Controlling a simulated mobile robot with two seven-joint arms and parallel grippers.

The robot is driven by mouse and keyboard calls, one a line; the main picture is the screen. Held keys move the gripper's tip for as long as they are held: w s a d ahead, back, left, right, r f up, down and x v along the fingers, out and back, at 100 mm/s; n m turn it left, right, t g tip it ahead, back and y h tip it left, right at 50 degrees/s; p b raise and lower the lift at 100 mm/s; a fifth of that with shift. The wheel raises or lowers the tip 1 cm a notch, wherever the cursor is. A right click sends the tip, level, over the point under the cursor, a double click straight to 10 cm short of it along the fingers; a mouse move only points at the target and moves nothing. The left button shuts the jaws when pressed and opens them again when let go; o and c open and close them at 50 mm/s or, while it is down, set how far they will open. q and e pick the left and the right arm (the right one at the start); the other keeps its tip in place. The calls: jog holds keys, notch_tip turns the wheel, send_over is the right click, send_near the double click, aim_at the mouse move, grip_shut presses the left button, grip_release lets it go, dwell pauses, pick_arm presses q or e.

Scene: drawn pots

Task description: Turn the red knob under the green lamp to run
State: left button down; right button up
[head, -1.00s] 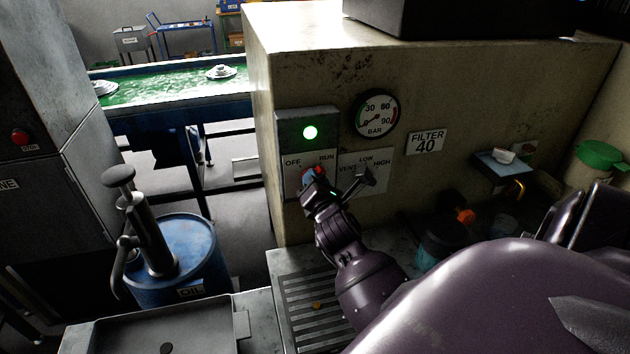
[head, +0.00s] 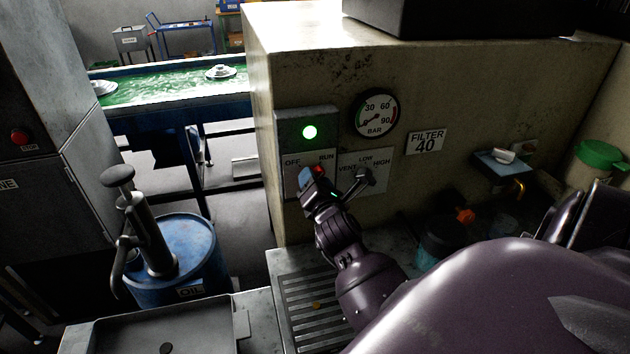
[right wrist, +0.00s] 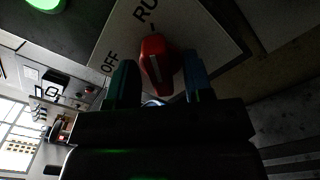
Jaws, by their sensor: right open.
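The red knob (head: 319,170) is on a pale plate marked OFF and RUN, under the lit green lamp (head: 310,132). In the right wrist view the knob (right wrist: 155,62) has a white line, roughly in line with the tick by RUN. The lamp shows in that view's top left corner (right wrist: 45,4). My right gripper (head: 310,180) is at the plate, partly hiding the knob in the head view. In the wrist view its fingers (right wrist: 160,82) are apart, one on each side of the knob's near end; I cannot tell whether they touch it. My left gripper is out of view.
A dark lever (head: 362,182) on the VENT, LOW, HIGH plate is close right of my gripper. A pressure gauge (head: 376,113) is above. A blue oil drum with a pump (head: 185,250) stands at left. A metal grating (head: 305,300) lies below.

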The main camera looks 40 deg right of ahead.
jog(key=b+v, duration=0.1)
jog(key=v, duration=0.9)
jog(key=shift+s+b, duration=0.25)
jog(key=shift+b, duration=0.1)
